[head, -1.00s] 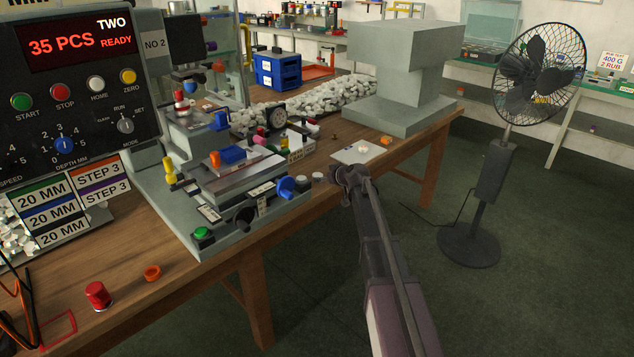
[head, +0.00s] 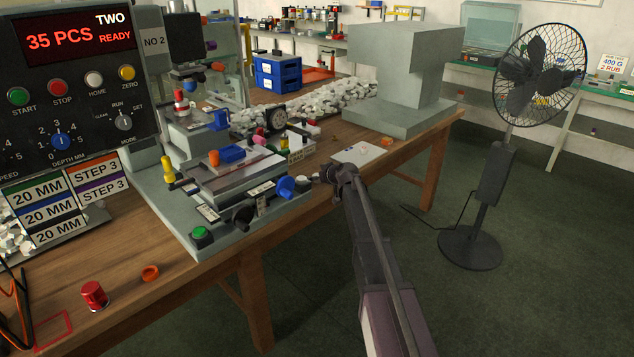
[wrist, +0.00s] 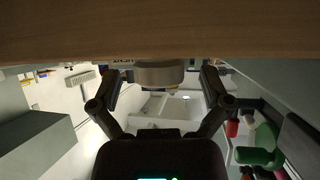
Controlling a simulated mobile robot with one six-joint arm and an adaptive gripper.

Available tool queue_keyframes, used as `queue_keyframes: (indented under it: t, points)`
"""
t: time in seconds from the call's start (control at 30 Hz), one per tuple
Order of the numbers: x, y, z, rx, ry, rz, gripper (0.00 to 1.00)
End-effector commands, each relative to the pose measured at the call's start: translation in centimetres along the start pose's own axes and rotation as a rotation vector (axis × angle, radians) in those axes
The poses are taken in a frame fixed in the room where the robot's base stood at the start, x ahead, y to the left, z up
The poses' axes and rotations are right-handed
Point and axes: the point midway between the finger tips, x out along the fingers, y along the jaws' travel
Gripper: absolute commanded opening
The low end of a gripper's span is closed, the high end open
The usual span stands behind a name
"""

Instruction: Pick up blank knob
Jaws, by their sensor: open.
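In the wrist view a pale, round blank knob (wrist: 160,73) stands at the wooden table edge, between the two spread fingers of my gripper (wrist: 160,78). The fingers are open, with one on each side of the knob and a gap visible. In the head view my gripper (head: 342,174) is at the table's front edge, just right of the pad printer's base. A small white knob (head: 316,177) shows left of it. Which knob in the head view matches the one between my fingers is hard to tell.
The pad printer (head: 235,180) with its coloured handles stands close on the left. A white sheet (head: 358,153) lies behind my gripper, with an orange part (head: 386,140) beside it. A grey block stand (head: 405,75) is farther back. The fan (head: 490,180) stands on the floor at right.

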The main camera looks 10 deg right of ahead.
Motion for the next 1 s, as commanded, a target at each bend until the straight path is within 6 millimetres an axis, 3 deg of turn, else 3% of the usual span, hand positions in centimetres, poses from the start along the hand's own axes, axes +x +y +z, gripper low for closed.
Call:
queue_keyframes:
  t: [0.57, 0.8, 1.0]
  points:
    - [0.16, 0.00, -0.01, 0.000, 0.000, 0.000, 0.98]
    - [0.17, 0.00, -0.01, 0.000, 0.000, 0.000, 0.36]
    - [0.17, -0.01, -0.01, -0.001, 0.000, 0.000, 0.32]
